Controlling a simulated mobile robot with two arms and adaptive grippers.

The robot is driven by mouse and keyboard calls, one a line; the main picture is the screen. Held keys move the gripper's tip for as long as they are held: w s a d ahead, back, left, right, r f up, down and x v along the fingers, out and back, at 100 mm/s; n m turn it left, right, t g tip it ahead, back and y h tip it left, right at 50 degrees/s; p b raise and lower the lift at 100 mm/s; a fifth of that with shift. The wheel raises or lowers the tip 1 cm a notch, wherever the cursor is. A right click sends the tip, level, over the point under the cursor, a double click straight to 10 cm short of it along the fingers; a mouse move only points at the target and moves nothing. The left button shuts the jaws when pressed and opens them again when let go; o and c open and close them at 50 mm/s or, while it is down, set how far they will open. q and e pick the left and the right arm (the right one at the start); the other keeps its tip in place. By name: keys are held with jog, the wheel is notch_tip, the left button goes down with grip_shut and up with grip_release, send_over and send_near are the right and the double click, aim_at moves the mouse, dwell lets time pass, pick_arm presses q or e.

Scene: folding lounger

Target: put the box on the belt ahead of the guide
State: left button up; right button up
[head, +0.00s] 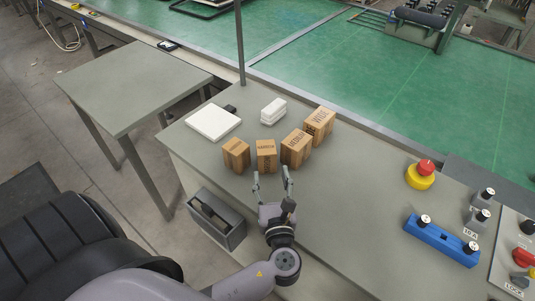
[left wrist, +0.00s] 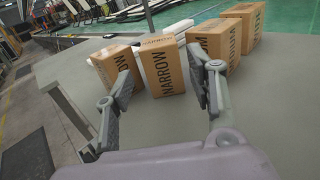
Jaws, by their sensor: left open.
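Several cardboard boxes stand in a loose row on the grey table: a left box (head: 236,155), a second box (head: 266,156), a third box (head: 296,147) and a far right box (head: 319,124). In the left wrist view the second box (left wrist: 163,66), lettered NARROW, stands upright straight ahead. My left gripper (head: 272,177) is open and empty, just in front of the second box. Its fingers (left wrist: 161,72) spread to either side of that box; I cannot tell whether they touch it. A wide green surface (head: 400,90), possibly the belt, lies behind the table. I cannot identify the guide surely. My right gripper is out of view.
A white panel (head: 212,122) and a white block (head: 273,110) lie behind the boxes. A thin post (head: 240,45) rises at the table's back edge. A red-and-yellow button (head: 421,174) and blue bar (head: 441,241) stand right. The table between is clear.

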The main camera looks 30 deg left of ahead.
aim_at(267, 159)
pick_arm(q)
jog(key=x, duration=0.4)
jog(key=shift+w+a+p, duration=0.25)
jog(key=shift+a+p, duration=0.05)
jog(key=shift+p, duration=0.05)
jog(key=x, duration=0.2)
jog(key=f+p+x, duration=0.1)
jog(key=x, duration=0.1)
jog(key=shift+w+a, duration=0.25)
jog(key=shift+w, duration=0.05)
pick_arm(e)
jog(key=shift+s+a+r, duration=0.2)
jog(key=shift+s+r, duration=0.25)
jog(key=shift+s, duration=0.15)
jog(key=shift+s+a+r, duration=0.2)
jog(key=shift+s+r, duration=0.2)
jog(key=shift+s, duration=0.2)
pick_arm(q)
jog(key=shift+c, duration=0.5)
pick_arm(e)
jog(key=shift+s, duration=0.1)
pick_arm(q)
jog(key=c, duration=1)
jog(key=shift+o, duration=0.2)
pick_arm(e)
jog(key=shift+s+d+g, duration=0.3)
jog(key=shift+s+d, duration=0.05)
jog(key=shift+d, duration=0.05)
pick_arm(q)
jog(key=shift+r, duration=0.15)
